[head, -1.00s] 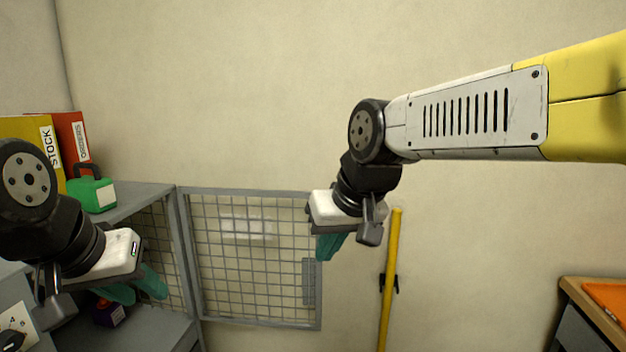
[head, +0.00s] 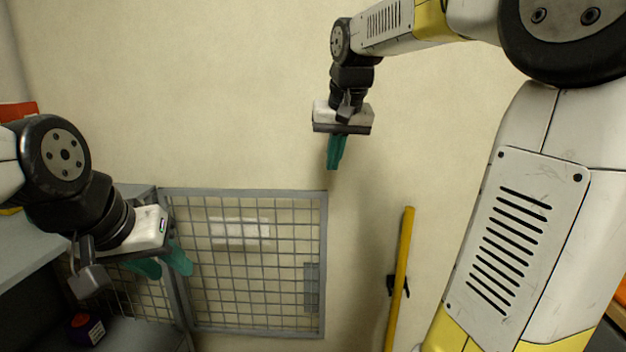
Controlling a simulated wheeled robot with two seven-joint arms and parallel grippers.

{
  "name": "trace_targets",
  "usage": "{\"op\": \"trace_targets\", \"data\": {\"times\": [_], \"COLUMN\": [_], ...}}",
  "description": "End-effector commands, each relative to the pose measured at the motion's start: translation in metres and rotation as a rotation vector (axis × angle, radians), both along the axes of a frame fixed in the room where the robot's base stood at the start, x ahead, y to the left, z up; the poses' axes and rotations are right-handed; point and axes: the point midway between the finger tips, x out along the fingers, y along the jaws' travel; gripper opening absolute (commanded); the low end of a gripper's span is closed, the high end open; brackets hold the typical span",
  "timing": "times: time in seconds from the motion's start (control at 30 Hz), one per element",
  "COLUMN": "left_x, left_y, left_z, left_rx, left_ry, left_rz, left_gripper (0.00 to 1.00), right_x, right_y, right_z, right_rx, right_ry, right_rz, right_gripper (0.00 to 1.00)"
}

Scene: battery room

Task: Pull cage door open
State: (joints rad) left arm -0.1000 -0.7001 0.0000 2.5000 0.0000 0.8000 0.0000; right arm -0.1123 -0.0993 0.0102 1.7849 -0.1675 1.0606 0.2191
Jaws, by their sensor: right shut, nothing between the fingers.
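The cage door (head: 255,325) is a grey-framed wire mesh panel with a pale label and a grey latch plate (head: 311,287) at its right edge. It stands swung out from the grey shelf cage at the left, in front of the wall. My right gripper (head: 334,168) is shut and empty, above the door's top right corner and apart from it. My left gripper (head: 165,268) has teal fingers spread apart, with nothing seen between them. It is in front of the door's hinge side; whether it touches the frame I cannot tell.
A yellow pole (head: 400,270) stands against the wall right of the door. A red binder (head: 18,110) shows at the top left. The wall area above the door is clear.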

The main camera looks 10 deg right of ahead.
Motion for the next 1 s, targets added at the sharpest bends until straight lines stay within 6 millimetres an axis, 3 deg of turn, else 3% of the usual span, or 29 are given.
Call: {"op": "trace_targets", "data": {"times": [0.2, 0.3, 0.4, 0.67, 1.0], "left_x": [0.000, 0.000, 0.000, 0.000, 0.000], "left_y": [0.000, 0.000, 0.000, 0.000, 0.000], "left_z": [0.000, 0.000, 0.000, 0.000, 0.000], "left_rx": [0.000, 0.000, 0.000, 0.000, 0.000], "left_ry": [0.000, 0.000, 0.000, 0.000, 0.000], "left_rz": [0.000, 0.000, 0.000, 0.000, 0.000], "left_gripper": [0.36, 0.36, 0.36, 0.36, 0.36], "right_x": [0.081, 0.111, 0.130, 0.144, 0.165], "right_y": [-0.001, -0.002, -0.002, -0.004, -0.009], "right_z": [0.000, -0.004, -0.008, -0.022, -0.088], "right_rx": [-0.037, -0.053, -0.062, -0.070, -0.069], "right_ry": [0.050, 0.067, 0.079, 0.084, 0.087], "right_rz": [-0.072, -0.107, -0.131, -0.148, -0.147], "right_gripper": [0.00, 0.00, 0.00, 0.00, 0.00]}}
